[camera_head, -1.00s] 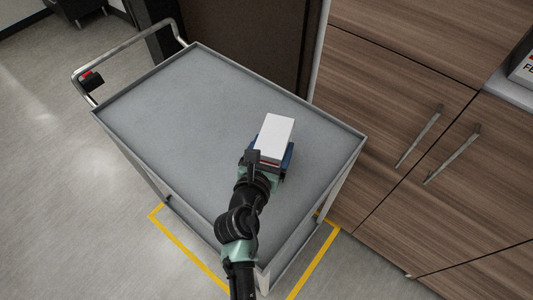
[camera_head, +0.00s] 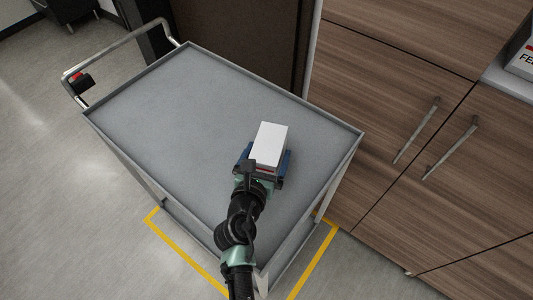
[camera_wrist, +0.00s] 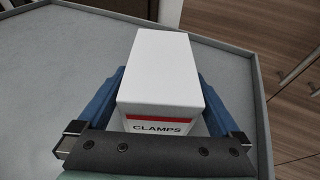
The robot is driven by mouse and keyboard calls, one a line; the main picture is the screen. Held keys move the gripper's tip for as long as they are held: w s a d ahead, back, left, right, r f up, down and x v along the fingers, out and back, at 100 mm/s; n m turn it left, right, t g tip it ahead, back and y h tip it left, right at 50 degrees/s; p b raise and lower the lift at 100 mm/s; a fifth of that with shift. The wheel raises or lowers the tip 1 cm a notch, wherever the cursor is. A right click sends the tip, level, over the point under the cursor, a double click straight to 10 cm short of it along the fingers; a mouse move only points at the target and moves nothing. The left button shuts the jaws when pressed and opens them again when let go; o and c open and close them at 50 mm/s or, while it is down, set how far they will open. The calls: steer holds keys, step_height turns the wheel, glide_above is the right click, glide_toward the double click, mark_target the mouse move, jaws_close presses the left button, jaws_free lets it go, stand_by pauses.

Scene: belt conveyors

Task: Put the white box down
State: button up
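The white box (camera_head: 269,144) has a red stripe and the word CLAMPS on its near face in the wrist view (camera_wrist: 160,75). It stands upright over the right part of the grey cart top (camera_head: 185,105) and appears to rest on it. My gripper (camera_head: 265,158) is low at the box, with one blue finger on each side. In the wrist view the fingers (camera_wrist: 162,100) look spread, with narrow gaps beside the box's lower part. The box's underside is hidden.
The cart top has a raised rim (camera_head: 270,88) and is otherwise clear, with free room left of the box. A push handle (camera_head: 95,62) is at the far left. Wooden cabinets (camera_head: 400,130) stand close on the right. Yellow floor tape (camera_head: 185,255) runs round the cart's near end.

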steer(key=shift+r, duration=0.2)
steer(key=shift+s+a, duration=0.1)
steer(key=shift+s, duration=0.3)
steer(key=v, duration=1.1)
steer(key=shift+s+r+p, duration=0.1)
steer(key=shift+r+p, duration=0.1)
steer(key=shift+p, duration=0.1)
steer(key=w+d+r+m+t, duration=0.1)
steer(key=w+r+m+t, duration=0.15)
steer(key=r+m, duration=0.5)
steer(key=w+d+r+m+t, duration=0.1)
steer(key=w+r+m, duration=0.25)
steer(key=r, duration=0.75)
steer(key=w+d+r+m+t, duration=0.1)
steer(key=w+r+m+t, duration=0.15)
steer(key=r+m, duration=0.5)
steer(key=s+r+m+t+y, duration=0.1)
steer(key=s+r+m, duration=0.3)
steer(key=r, duration=0.6)
steer(key=s+r+m+t+y, duration=0.1)
steer(key=s+r+m+t, duration=0.2)
steer(key=r, duration=0.8)
steer(key=s+r+m+t+y, duration=0.1)
steer(key=s+r+m+t, duration=0.2)
steer(key=r+m, duration=0.4)
step_height(320, 180, up, 3)
steer(key=shift+s+d+r+y, duration=0.2)
steer(key=shift+s+y, duration=0.2)
steer(key=shift+s, duration=0.45)
